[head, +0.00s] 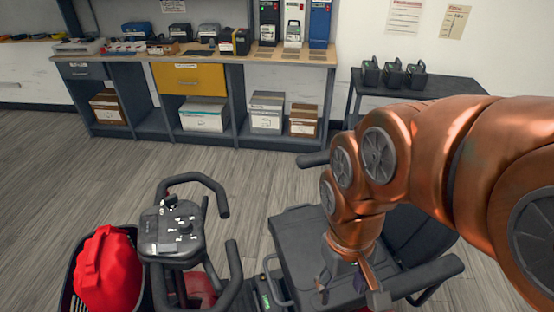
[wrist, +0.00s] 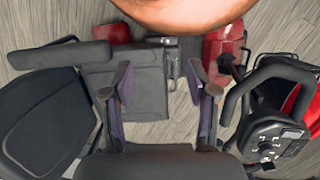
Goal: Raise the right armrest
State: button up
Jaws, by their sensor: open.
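A mobility scooter shows its dark seat (head: 300,240) and backrest (head: 415,235); its tiller is at the left. The right armrest (head: 314,158) is the far one. Its tip shows lying about level in the head view, and the rest is hidden behind my arm. The near armrest (head: 425,275) also lies about level; it shows in the wrist view (wrist: 60,55) beside the backrest (wrist: 50,120). My gripper (head: 348,287) is open and empty above the seat, apart from both armrests. Its fingers also show in the wrist view (wrist: 160,90). A dark rounded shape fills the wrist view's bottom; I cannot tell what it is.
The tiller (head: 172,230) with its handlebars and a basket holding a red bag (head: 105,272) stand to the left. A workbench (head: 195,55) with tools lines the back wall. A dark table (head: 430,88) stands behind my arm. The floor between scooter and bench is clear.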

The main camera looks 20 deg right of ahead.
jog(key=o, duration=0.4)
jog(key=w+r, duration=0.1)
jog(key=w, duration=0.5)
jog(key=w+a+r+m, duration=0.1)
jog(key=w, duration=0.5)
jog(key=w+a+r+m, duration=0.1)
jog(key=w, duration=0.5)
jog(key=shift+r+t+b, duration=0.3)
jog(key=shift+t+b, duration=0.05)
jog(key=shift+t, duration=0.05)
jog(key=w+f+m, duration=0.2)
jog(key=w+m, duration=0.1)
jog(key=w, duration=1.3)
jog(key=m+t+h+b, duration=0.15)
jog(key=m+h, duration=0.25)
jog(key=m, duration=0.9)
send_over(303, 158)
jog(key=a, duration=0.3)
notch_tip(303, 158, down, 16)
jog(key=r, duration=0.1)
jog(key=shift+h, duration=0.3)
jog(key=p+x, duration=0.1)
jog(key=x, duration=0.7)
jog(key=shift+s+d+p, duration=0.1)
jog(key=shift+p, duration=0.2)
grip_shut()
jog(key=shift+r, duration=0.15)
